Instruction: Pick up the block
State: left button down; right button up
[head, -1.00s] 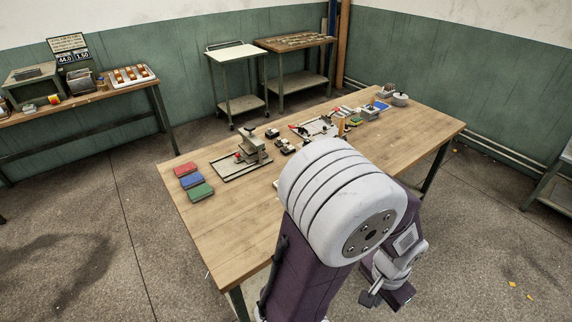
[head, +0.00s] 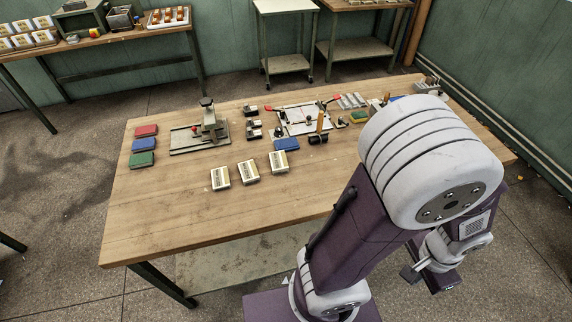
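The task's block cannot be singled out. At the table's left end lie a red block (head: 147,131), a blue block (head: 144,145) and a green block (head: 142,159). Three pale blocks with a brown stripe, left (head: 220,179), middle (head: 248,172) and right (head: 278,162), lie in a row near the middle. Another blue block (head: 286,144) lies behind them. My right arm stands at the right, and its gripper (head: 430,278) hangs beyond the table's front edge, away from all blocks. Its finger opening is unclear. My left gripper is out of view.
The wooden table (head: 150,215) has free room at its front left. A press-like fixture (head: 205,135) and a plate with red-handled clamps (head: 302,120) stand behind the blocks. My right arm hides the table's right part. A back bench (head: 110,42) stands at upper left.

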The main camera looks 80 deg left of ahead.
aim_at(249, 173)
jog(key=i+z, duration=0.25)
jog(key=z, duration=0.25)
jog(key=i+j+z, duration=0.2)
jog(key=z, duration=0.25)
jog(key=i+j+z, duration=0.2)
jog(key=z, duration=0.3)
jog(key=j+z, duration=0.1)
jog(key=z, duration=0.8)
jog(key=j+z, duration=0.15)
jog(key=z, duration=0.25)
jog(key=j+z, duration=0.1)
jog(key=z, duration=0.8)
jog(key=k+z, duration=0.1)
jog(key=z, duration=0.35)
jog(key=k+j+z, duration=0.1)
jog(key=z, duration=0.75)
jog(key=l+z, duration=0.1)
jog(key=z, duration=0.3)
jog(key=k+l+z, duration=0.1)
jog(key=z, duration=0.35)
jog(key=l+z, duration=0.1)
jog(key=z, duration=0.3)
jog(key=l+z, duration=0.15)
jog(key=z, duration=0.3)
